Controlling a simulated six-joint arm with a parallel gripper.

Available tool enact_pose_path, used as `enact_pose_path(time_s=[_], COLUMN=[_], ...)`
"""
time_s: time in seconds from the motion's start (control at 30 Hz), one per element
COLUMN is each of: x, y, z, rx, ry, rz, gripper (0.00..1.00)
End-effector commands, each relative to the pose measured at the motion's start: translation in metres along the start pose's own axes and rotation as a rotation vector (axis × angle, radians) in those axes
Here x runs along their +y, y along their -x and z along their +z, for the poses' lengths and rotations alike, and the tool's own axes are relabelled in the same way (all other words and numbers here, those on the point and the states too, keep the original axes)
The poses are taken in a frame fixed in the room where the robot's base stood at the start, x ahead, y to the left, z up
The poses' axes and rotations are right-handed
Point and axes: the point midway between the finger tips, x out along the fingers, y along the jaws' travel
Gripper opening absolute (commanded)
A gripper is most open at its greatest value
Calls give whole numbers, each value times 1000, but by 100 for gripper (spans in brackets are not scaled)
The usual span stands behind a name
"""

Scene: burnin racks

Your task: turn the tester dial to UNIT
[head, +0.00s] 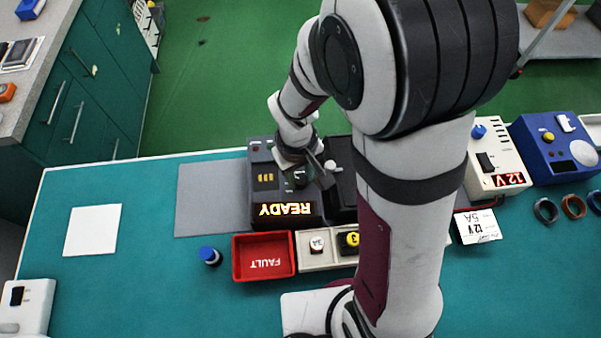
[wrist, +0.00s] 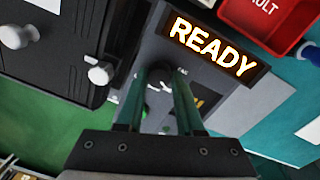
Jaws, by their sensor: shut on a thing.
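The tester (head: 262,208) is a dark box on a grey mat, with a lit display (head: 287,210) reading READY. The display (wrist: 212,46) is large in the wrist view. The tester dial (wrist: 160,74) is a small dark round knob on the tester's top face. My gripper (wrist: 162,84) is over the tester, with its two green-grey fingers shut on either side of the dial. In the head view my gripper (head: 303,178) partly covers the dial. Small markings surround the dial, too small to read, so its setting cannot be told.
A black box with pale knobs (wrist: 100,74) stands right beside the tester. A red FAULT tray (head: 263,258) and a pale tray (head: 318,262) with small parts lie in front. A blue-capped item (head: 209,256) is left of the red tray. The teal bench (head: 150,220) is mostly clear at left.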

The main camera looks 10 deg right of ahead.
Motion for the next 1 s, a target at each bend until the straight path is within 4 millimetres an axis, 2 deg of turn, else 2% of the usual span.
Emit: enact_pose_path(time_s=[1.0], x=[0], y=[0], z=[-1], rx=[-44], ry=[-962], rz=[0], gripper=[0])
